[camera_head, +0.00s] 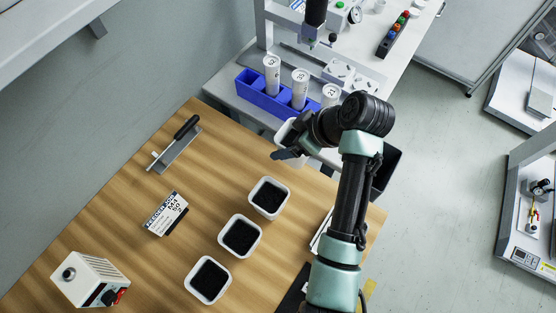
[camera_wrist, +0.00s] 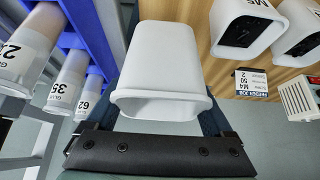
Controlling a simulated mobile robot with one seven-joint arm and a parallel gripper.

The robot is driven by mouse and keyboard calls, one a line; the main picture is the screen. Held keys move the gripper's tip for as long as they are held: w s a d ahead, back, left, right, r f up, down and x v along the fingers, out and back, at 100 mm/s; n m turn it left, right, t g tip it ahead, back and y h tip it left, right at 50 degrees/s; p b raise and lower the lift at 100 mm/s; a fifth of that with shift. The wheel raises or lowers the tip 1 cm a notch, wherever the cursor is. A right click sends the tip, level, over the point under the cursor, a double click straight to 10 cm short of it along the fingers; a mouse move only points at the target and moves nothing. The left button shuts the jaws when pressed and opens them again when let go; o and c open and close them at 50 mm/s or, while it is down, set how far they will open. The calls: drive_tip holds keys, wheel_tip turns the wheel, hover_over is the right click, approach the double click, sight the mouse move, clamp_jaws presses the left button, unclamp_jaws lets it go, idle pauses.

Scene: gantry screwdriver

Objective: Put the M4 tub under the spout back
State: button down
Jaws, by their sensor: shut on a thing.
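My gripper (camera_head: 291,148) is shut on a white tub (camera_head: 286,131), over the back edge of the wooden table near the blue rack. In the wrist view the held tub (camera_wrist: 162,62) fills the middle, between my fingers. No label shows on its visible side, and its contents are hidden. Three other white tubs (camera_head: 269,198), (camera_head: 240,236), (camera_head: 208,280) with dark contents stand in a row on the table. One of them reads M5 in the wrist view (camera_wrist: 245,32). A feeder job card (camera_head: 166,213) reading M4 and 50 stands left of them. I cannot identify the spout.
A blue rack (camera_head: 249,97) holds several labelled white cylinders (camera_head: 300,88) on the grey bench behind the table. A metal bracket with a black handle (camera_head: 175,146) and a white box with a red part (camera_head: 90,279) are on the table.

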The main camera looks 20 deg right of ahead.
wheel_tip(320, 180, down, 5)
drive_tip(key=shift+s+d+f, duration=0.15)
drive_tip(key=shift+f+b, duration=0.3)
drive_tip(key=shift+f, duration=1.85)
drive_tip(key=shift+f, duration=0.15)
unclamp_jaws()
drive_tip(key=shift+r, duration=0.2)
drive_tip(key=p+v, duration=0.1)
drive_tip(key=v, duration=1)
drive_tip(key=shift+s+r, duration=0.25)
drive_tip(key=shift+r, duration=0.05)
